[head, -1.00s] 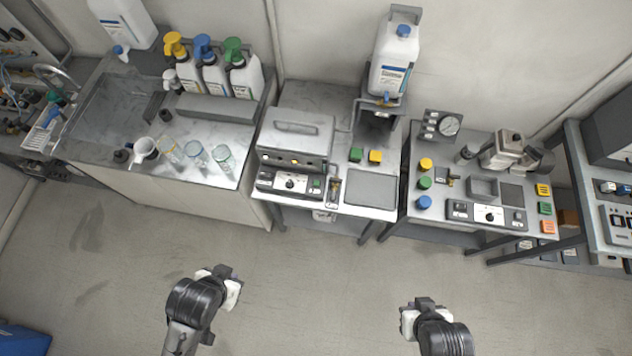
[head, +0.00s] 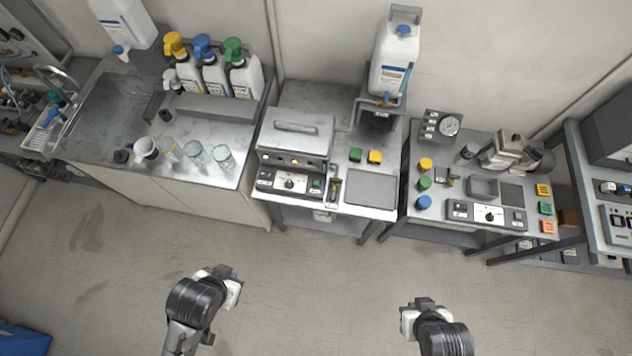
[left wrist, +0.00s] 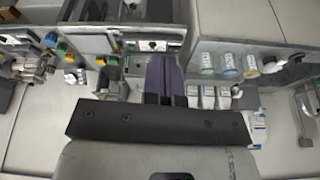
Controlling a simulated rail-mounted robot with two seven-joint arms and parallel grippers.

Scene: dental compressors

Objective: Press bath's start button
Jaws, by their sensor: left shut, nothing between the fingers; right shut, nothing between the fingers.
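The bath (head: 296,133) is a grey metal box with a closed, handled lid on the middle bench. Its front control panel (head: 290,182) has a round knob, and a small green button (head: 317,184) sits at the panel's right end. The panel also shows in the left wrist view (left wrist: 150,45), upside down. My left gripper (head: 236,287) is over the floor in front of the benches, well apart from the bath. Its dark purple shut fingers (left wrist: 166,75) show in the left wrist view. My right gripper (head: 406,318) is also over the floor, shut and empty.
Several glass beakers (head: 195,153) stand on the left counter. The right bench (head: 440,215) carries another knobbed panel.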

